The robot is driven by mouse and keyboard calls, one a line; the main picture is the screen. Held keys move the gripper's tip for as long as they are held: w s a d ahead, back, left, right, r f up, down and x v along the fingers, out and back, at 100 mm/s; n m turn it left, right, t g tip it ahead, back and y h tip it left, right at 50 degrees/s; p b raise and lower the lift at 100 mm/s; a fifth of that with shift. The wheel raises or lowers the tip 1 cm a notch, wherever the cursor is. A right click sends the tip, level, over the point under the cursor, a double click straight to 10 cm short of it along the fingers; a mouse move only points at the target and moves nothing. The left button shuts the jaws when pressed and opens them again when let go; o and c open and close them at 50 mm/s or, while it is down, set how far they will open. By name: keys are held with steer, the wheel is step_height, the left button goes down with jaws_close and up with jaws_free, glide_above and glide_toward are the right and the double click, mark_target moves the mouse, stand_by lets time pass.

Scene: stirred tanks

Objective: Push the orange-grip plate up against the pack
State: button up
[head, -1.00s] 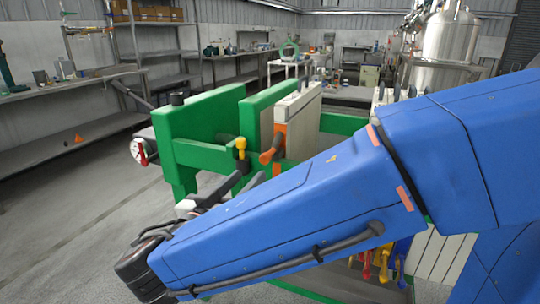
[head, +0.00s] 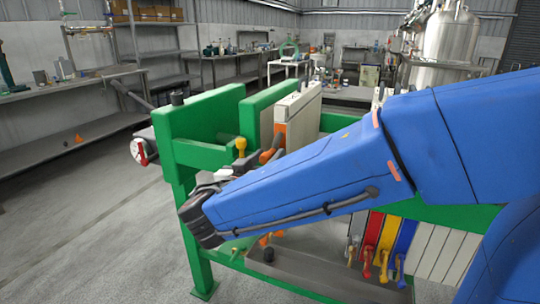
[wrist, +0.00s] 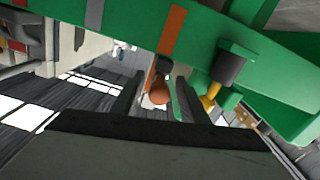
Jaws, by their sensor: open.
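The orange-grip plate (head: 297,112) is a pale upright plate with an orange edge. It stands between the green end plates on the left and the pack. Its orange grip (head: 268,156) is partly hidden by my arm in the head view. In the wrist view the round orange grip (wrist: 159,92) shows between the open fingers of my gripper (wrist: 158,82); contact cannot be told. The pack (head: 440,254) of pale plates stands to the right, largely behind my blue arm. A gap separates the plate from the pack, partly hidden by my arm.
A green rail (head: 340,123) runs along the press. A yellow grip (head: 240,145) on a dark base sits just left of the orange grip; it also shows in the wrist view (wrist: 210,97). Red (head: 372,233), yellow (head: 389,235) and blue (head: 404,237) plates show below my arm.

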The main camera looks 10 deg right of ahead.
steer(key=shift+x, duration=0.85)
jaws_close()
